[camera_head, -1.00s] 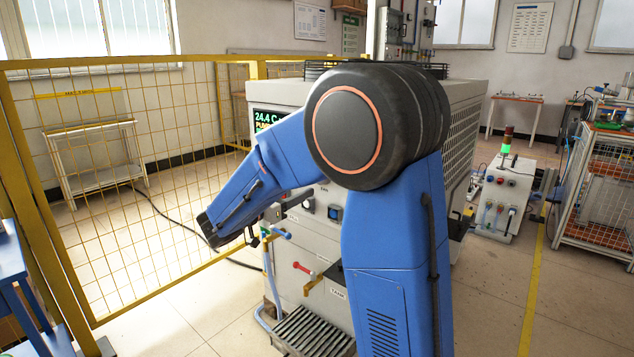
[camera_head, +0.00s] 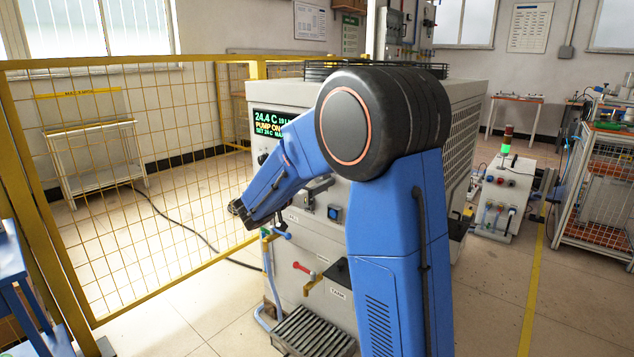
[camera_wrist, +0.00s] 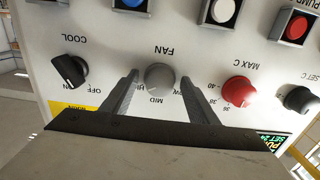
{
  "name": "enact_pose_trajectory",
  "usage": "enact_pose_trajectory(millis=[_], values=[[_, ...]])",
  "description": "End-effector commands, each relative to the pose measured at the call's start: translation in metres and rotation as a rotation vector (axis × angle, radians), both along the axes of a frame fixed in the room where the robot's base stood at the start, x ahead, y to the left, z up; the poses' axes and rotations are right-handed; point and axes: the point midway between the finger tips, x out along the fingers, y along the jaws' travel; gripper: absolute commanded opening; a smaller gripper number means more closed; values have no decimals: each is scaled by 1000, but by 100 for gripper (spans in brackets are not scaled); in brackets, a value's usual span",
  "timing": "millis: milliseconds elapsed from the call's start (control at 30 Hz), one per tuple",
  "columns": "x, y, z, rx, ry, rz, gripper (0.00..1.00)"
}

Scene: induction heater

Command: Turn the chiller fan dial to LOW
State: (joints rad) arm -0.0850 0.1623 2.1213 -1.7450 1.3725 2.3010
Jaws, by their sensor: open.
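The fan dial (camera_wrist: 160,77) is a round grey knob under the word FAN in the middle of the wrist view, which sees the panel upside down. Its MID mark is readable; the marks on both sides are partly covered by my fingers. I cannot tell where its pointer stands. My gripper (camera_wrist: 157,79) is open, with one finger on each side of the dial; whether they touch it is unclear. In the head view the chiller (camera_head: 300,262) is a pale cabinet with a lit display (camera_head: 272,122), and my arm hides the dial and gripper.
Beside the dial are a black COOL switch (camera_wrist: 72,72), a red MAX C knob (camera_wrist: 238,92) and a dark grey knob (camera_wrist: 299,99). Push buttons lie past them. A yellow mesh fence (camera_head: 150,150) stands left of the chiller. Pipes and valves (camera_head: 303,268) jut out low on its front.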

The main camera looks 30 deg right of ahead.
Motion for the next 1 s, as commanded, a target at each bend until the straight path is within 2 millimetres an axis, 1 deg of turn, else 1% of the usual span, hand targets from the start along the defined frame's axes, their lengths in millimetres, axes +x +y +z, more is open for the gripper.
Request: enact_pose_trajectory(millis=[67,100,167,200,233,467,667,867,1000], values=[[0,0,0,0,0,0,54],[0,0,0,0,0,0,51],[0,0,0,0,0,0,37],[0,0,0,0,0,0,28],[0,0,0,0,0,0,20],[0,0,0,-3,8,0,19],[0,0,0,-23,63,0,20],[0,0,0,-68,188,1,20],[-1,0,0,-111,306,1,20]])
